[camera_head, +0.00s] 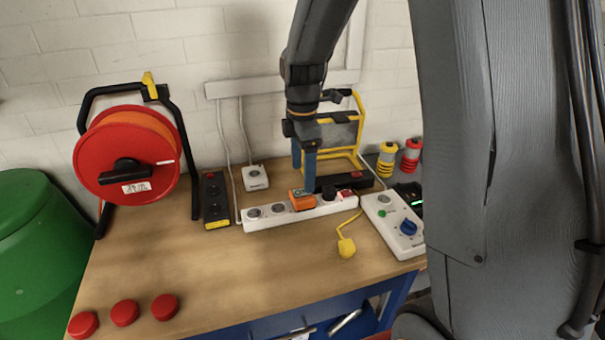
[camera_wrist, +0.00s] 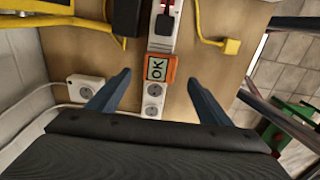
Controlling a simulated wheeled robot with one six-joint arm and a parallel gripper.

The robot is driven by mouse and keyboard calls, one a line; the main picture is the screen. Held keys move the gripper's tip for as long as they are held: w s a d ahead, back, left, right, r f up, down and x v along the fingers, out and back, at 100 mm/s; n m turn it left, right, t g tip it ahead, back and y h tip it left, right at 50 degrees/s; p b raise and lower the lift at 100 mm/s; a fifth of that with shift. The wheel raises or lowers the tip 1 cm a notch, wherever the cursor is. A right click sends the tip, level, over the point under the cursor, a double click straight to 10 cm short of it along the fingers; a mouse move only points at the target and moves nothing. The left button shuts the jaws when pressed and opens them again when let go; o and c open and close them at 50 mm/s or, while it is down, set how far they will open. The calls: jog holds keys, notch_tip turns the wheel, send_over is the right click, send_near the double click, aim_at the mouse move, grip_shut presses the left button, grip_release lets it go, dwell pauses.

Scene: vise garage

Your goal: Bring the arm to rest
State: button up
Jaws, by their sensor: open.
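My gripper (camera_head: 304,166) hangs from the arm above the workbench, its blue fingers pointing down. In the wrist view the two fingers of my gripper (camera_wrist: 160,85) are spread apart with nothing between them. An orange device (camera_head: 302,200) sits on the white power strip (camera_head: 268,224), just below the fingers. In the wrist view the orange device (camera_wrist: 160,68) shows a display reading "OK". The fingers appear clear of it on both sides.
A red cable reel (camera_head: 125,180) stands at the left. A black power strip (camera_head: 215,205), a white box with a blue knob (camera_head: 408,228) and a yellow work lamp (camera_head: 342,155) surround the strip. Red caps (camera_head: 124,313) lie at the front left.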

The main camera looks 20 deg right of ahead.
dwell(0.3)
jog(key=s+f+m+t+b, duration=0.1)
jog(key=s+f+m, duration=0.1)
jog(key=s+m, duration=1.4)
jog(key=shift+s+f+m, duration=0.15)
jog(key=shift+s+m, duration=0.25)
jog(key=shift+m, duration=0.6)
jog(key=shift+a, duration=0.1)
